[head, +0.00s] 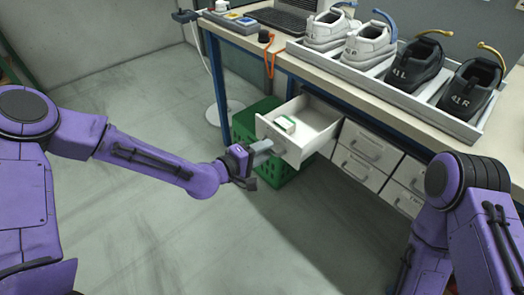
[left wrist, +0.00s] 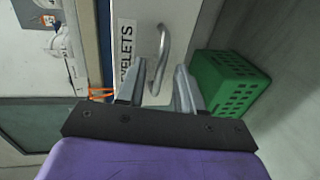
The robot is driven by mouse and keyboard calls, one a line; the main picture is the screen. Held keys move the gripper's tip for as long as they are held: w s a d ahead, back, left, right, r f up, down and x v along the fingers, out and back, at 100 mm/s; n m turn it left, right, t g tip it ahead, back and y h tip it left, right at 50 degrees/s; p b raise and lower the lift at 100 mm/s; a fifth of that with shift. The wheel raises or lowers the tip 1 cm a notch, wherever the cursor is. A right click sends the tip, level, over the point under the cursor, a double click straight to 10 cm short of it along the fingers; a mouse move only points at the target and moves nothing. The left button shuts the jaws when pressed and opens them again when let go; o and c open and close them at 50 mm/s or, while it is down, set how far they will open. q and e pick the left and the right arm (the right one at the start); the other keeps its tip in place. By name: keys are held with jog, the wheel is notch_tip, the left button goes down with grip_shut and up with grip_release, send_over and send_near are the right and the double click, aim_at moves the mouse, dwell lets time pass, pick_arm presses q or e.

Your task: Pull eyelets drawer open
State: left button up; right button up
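My left gripper (head: 270,148) is at the drawer front. In the left wrist view its two fingers (left wrist: 158,85) are apart, with the near end of the handle between them; neither finger clearly presses on it. My right gripper is out of view.
A green crate (head: 268,172) stands on the floor below and beside the drawer; it also shows in the left wrist view (left wrist: 228,82). Closed drawers (head: 366,148) sit to the right. The bench (head: 350,95) carries a shoe tray (head: 392,92). Floor in front is clear.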

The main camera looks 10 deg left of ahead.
pick_arm(q)
jog(key=p+v, duration=0.1)
jog(key=v, duration=0.9)
jog(key=shift+s+a, duration=0.15)
jog(key=shift+a, duration=0.05)
jog(key=shift+r, duration=0.1)
